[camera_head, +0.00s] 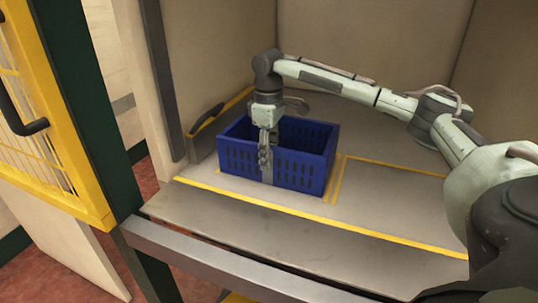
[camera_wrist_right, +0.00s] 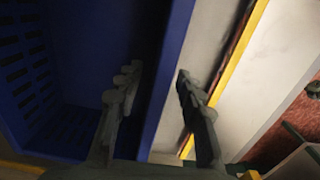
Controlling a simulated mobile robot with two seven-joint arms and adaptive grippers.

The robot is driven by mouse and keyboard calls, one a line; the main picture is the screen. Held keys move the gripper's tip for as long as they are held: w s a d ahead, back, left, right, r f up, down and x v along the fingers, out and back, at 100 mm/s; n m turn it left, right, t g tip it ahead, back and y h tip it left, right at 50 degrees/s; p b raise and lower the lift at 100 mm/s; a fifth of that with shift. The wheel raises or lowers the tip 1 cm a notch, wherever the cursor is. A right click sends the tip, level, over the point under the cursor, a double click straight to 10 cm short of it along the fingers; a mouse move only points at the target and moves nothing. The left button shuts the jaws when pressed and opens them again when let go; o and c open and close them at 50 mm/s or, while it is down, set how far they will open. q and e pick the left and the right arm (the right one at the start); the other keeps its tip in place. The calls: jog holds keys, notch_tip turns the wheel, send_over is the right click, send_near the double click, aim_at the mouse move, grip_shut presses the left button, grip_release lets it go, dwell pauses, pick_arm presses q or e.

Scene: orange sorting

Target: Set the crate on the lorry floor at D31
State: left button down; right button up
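The blue crate (camera_head: 318,176) stands upright and looks empty on the grey lorry floor (camera_head: 385,205), behind the front yellow line. My right gripper (camera_head: 265,160) points down at the crate's front wall. In the right wrist view the gripper (camera_wrist_right: 157,85) is open: one finger is over the inside of the crate and the other is outside, with the blue wall (camera_wrist_right: 166,75) between them. The fingers look apart from the wall. No D31 marking is readable. My left gripper is not in view.
A yellow-outlined floor area (camera_head: 390,195) to the right of the crate is clear. A low side board (camera_head: 205,135) with a dark handle stands close to the crate's left. A yellow mesh gate (camera_head: 45,130) and a dark green post are at far left.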

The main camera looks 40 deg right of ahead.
notch_tip(320, 180, up, 12)
jog(key=shift+a, duration=0.1)
dwell(0.4)
notch_tip(320, 180, up, 9)
dwell(0.7)
